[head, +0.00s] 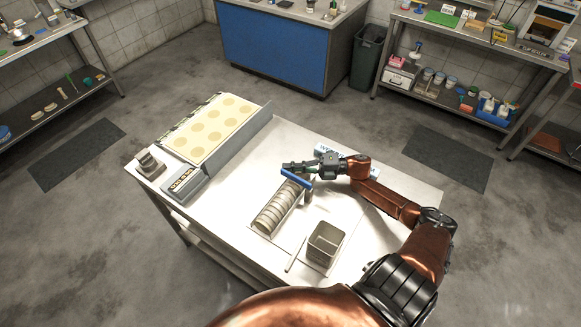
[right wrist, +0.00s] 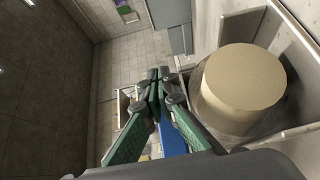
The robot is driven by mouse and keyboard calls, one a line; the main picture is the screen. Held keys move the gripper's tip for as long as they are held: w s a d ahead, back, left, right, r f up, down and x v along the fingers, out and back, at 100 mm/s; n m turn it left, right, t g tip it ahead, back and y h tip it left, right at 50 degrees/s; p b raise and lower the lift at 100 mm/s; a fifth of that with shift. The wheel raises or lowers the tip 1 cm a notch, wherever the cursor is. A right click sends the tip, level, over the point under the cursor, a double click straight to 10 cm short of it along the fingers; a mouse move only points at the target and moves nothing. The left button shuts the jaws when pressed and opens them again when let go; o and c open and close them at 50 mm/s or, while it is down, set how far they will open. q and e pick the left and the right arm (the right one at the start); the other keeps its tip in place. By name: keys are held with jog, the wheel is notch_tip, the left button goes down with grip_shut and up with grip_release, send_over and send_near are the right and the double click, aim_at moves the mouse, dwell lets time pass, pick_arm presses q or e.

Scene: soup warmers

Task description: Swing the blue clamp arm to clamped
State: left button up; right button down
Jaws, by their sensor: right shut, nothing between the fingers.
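The blue clamp arm (head: 297,178) is a short blue bar at the far end of a row of round discs (head: 276,210) in a trough on the table. It lies slantwise across that end, beside a grey post (head: 309,192). My right gripper (head: 287,166) is shut and empty, just beyond the blue bar and close to it; I cannot tell whether they touch. In the right wrist view its green-padded fingers (right wrist: 155,82) meet at the tips. The blue bar (right wrist: 192,128) shows partly behind them, beside a tan disc face (right wrist: 243,78). My left gripper is out of view.
The white table (head: 237,190) carries a tray of pale yellow circles (head: 212,128) at the back left. A square metal container (head: 325,243) stands in front of the trough on the right, and a small device (head: 150,163) at the left edge. The table's left middle is clear.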

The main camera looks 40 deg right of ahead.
jog(key=shift+r, duration=0.1)
dwell(0.3)
notch_tip(320, 180, up, 10)
dwell(0.4)
